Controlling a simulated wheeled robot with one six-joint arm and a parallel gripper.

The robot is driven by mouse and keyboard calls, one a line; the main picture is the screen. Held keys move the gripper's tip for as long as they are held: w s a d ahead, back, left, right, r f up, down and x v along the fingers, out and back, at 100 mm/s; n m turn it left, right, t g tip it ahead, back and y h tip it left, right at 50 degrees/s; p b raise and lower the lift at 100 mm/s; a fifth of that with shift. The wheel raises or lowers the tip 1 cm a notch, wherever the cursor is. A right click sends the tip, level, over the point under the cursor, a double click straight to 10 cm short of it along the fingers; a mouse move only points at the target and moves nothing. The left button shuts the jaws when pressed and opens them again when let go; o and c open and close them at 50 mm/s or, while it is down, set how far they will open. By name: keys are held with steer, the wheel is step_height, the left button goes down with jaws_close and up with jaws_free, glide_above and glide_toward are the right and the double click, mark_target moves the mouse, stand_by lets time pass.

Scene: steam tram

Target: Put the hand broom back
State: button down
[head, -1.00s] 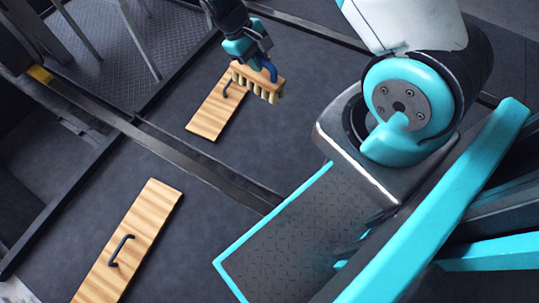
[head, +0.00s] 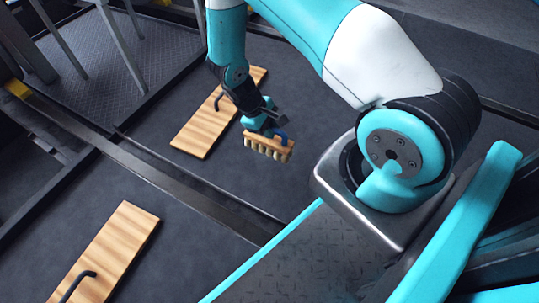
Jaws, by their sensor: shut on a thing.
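The hand broom (head: 268,147) has a wooden block, pale bristle tufts below it and a blue handle. My gripper (head: 277,131) is shut on the blue handle and holds the broom with its bristles downward. The broom appears to be above the dark floor, just right of a wooden board; its exact height cannot be told. The gripper's fingers are small and partly hidden in this view.
A wooden board (head: 200,130) with a dark handle lies behind my arm. Another such board (head: 115,243) lies at the lower left. A dark rail (head: 190,190) runs between them. Grey metal legs (head: 122,45) stand at the upper left. Dark floor right of the broom looks clear.

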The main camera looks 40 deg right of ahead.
mark_target(269, 148)
step_height(269, 148, down, 9)
steer(key=b, duration=0.4)
steer(key=shift+f+b, duration=0.2)
steer(key=shift+b, duration=0.1)
steer(key=shift+f, duration=0.15)
steer(key=c, duration=1.1)
jaws_free()
steer(key=shift+o, duration=0.2)
